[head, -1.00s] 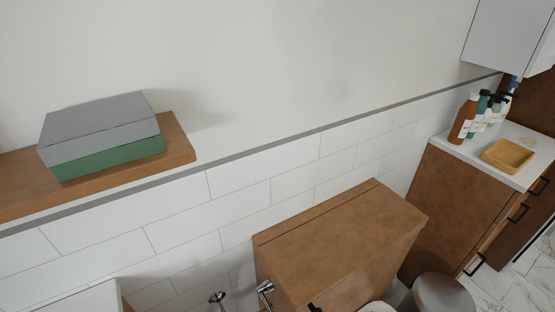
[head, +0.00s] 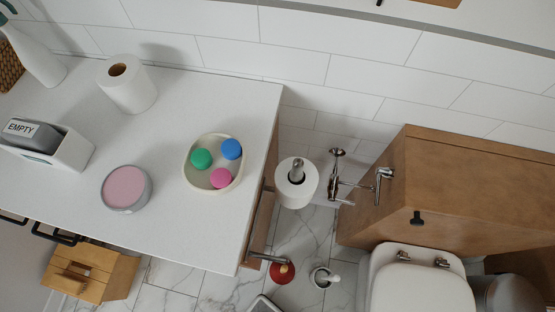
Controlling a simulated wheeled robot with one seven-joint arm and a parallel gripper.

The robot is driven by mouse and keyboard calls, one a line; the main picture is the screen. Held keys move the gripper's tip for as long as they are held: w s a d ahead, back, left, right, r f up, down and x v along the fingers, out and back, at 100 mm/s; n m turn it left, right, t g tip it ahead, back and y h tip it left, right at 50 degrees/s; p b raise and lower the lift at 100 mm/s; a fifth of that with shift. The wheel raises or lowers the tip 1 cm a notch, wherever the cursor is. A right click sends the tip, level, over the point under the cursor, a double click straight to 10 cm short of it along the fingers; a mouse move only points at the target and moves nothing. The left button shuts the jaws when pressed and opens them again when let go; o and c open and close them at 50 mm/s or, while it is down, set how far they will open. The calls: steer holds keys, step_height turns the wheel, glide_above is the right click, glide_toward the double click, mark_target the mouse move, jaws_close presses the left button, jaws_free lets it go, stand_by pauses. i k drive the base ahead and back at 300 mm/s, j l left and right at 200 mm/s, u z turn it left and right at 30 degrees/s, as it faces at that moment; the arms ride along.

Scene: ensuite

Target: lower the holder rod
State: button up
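A chrome holder (head: 334,185) with thin rods stands between the counter and the brown toilet tank in the head view. A round chrome cap (head: 337,153) shows at its upper end. A white paper roll (head: 297,186) is beside it on the left, with a chrome post end (head: 297,168) showing in its core. I cannot tell which chrome part is the holder rod, or exactly how the parts join. My gripper is not in view.
A white counter (head: 200,100) at left bears a paper roll (head: 128,86), a bowl (head: 187,176) with coloured balls, and a pink-topped tin (head: 125,188). The toilet tank (head: 440,190) has a chrome lever (head: 381,184). A red-based plunger (head: 282,272) and brush holder (head: 323,277) stand on the floor.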

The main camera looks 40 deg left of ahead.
mark_target(296, 175)
steer(key=l+u, duration=0.15)
steer(key=u, duration=0.3)
steer(key=l+u, duration=0.2)
steer(key=u, duration=0.25)
steer(key=l+u, duration=0.15)
steer(key=u, duration=0.35)
steer(key=l, duration=0.25)
steer(key=k+l, duration=0.1)
steer(key=l, duration=0.2)
